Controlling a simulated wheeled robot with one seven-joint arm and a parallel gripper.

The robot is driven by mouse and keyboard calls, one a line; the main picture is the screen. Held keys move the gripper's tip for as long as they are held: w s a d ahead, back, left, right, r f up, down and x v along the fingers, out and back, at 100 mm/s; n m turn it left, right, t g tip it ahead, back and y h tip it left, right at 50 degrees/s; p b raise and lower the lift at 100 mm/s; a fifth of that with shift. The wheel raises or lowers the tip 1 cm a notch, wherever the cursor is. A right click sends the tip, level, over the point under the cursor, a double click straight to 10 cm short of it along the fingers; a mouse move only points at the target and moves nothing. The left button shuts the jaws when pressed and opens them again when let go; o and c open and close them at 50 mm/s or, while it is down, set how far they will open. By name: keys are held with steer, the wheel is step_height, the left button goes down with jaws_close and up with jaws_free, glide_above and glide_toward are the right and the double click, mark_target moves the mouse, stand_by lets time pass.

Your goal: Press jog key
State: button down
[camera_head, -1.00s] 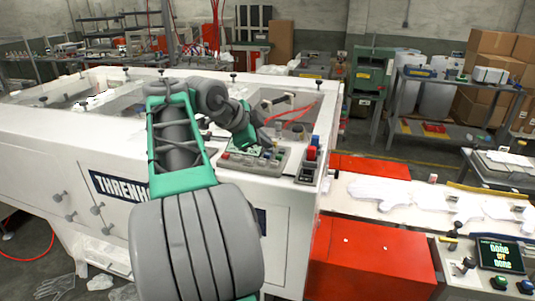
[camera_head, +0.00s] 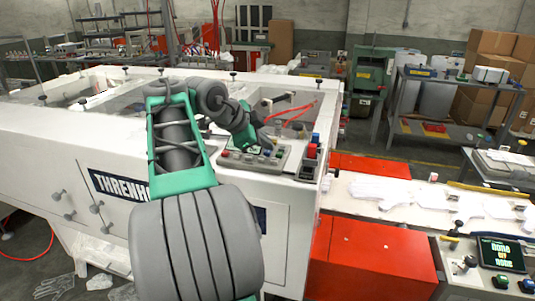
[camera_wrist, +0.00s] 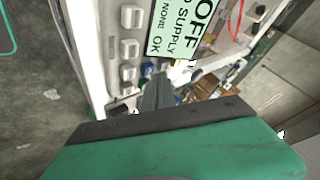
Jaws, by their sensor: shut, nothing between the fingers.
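A grey control panel (camera_head: 278,162) with small coloured buttons sits on the front edge of the white machine's top in the head view. My gripper (camera_wrist: 157,92) is shut and empty, its fingertips pointing at the panel area. In the wrist view a column of pale grey keys (camera_wrist: 130,47) runs left of a lit display (camera_wrist: 178,28) reading OFF, SUPPLY, NONE and OK. The fingertips appear just below the display and right of the lowest keys. I cannot tell which key is the jog key, or whether the fingers touch one. In the head view my arm hides part of the panel.
A box with red and blue switches (camera_head: 311,160) stands just right of the panel. The white machine (camera_head: 108,140) has open wells behind. A red cabinet (camera_head: 380,255) and a belt with white gloves (camera_head: 385,192) lie to the right. A second screen (camera_head: 501,253) stands at lower right.

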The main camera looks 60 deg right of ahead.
mark_target(265, 153)
steer(key=shift+f+b, duration=0.4)
steer(key=shift+f, duration=0.1)
stand_by(0.6)
steer(key=shift+r+p, duration=0.75)
steer(key=shift+r, duration=0.15)
step_height(265, 153, up, 5)
steer(key=p, duration=0.4)
steer(key=shift+r, duration=0.1)
stand_by(0.5)
